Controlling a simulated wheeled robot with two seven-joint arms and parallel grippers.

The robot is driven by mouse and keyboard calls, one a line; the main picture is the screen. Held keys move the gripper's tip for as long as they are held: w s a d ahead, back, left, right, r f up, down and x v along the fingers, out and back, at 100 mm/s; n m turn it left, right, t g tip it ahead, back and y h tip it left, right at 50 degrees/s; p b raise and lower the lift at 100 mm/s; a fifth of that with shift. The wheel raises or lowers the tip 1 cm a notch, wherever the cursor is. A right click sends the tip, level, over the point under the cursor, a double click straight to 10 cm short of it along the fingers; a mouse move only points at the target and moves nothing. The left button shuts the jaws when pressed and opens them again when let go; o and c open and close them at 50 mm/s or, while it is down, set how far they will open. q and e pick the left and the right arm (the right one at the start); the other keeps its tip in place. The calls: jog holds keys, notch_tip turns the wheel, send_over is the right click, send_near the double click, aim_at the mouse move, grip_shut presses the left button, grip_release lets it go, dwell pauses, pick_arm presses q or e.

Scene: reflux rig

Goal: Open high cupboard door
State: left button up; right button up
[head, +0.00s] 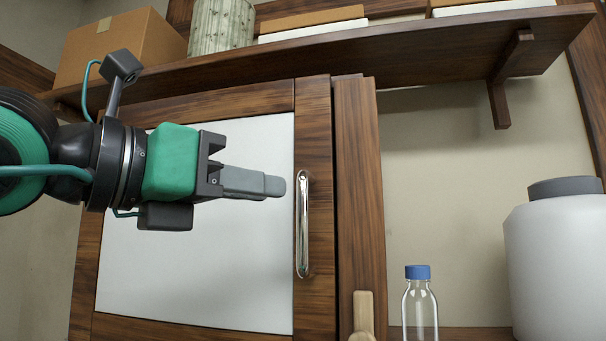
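The high cupboard door (190,270) has a brown wooden frame around a white panel and looks shut or nearly so. Its upright metal handle (302,225) sits on the right side of the frame. My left gripper (275,186) comes in from the left in front of the panel, its fingertips just left of the handle's upper part. The fingers are seen side-on, one over the other, so their gap is hidden. I cannot tell whether they touch the handle. My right gripper is not in view.
A wooden shelf (400,55) runs above the door, with a cardboard box (120,45) and a ribbed pale container (222,25) on it. Right of the cupboard stand a blue-capped clear bottle (419,305) and a large white container (556,260). Wall space above the bottle is clear.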

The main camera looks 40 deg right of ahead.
aim_at(298, 194)
pick_arm(q)
jog(key=d, duration=0.2)
jog(key=d+p, duration=0.1)
jog(key=d, duration=0.1)
jog(key=d+p, duration=0.1)
jog(key=d, duration=0.1)
jog(key=shift+w+r, duration=0.1)
jog(key=shift+w, duration=0.25)
jog(key=shift+d+p, duration=0.35)
jog(key=shift+d, duration=0.1)
grip_shut()
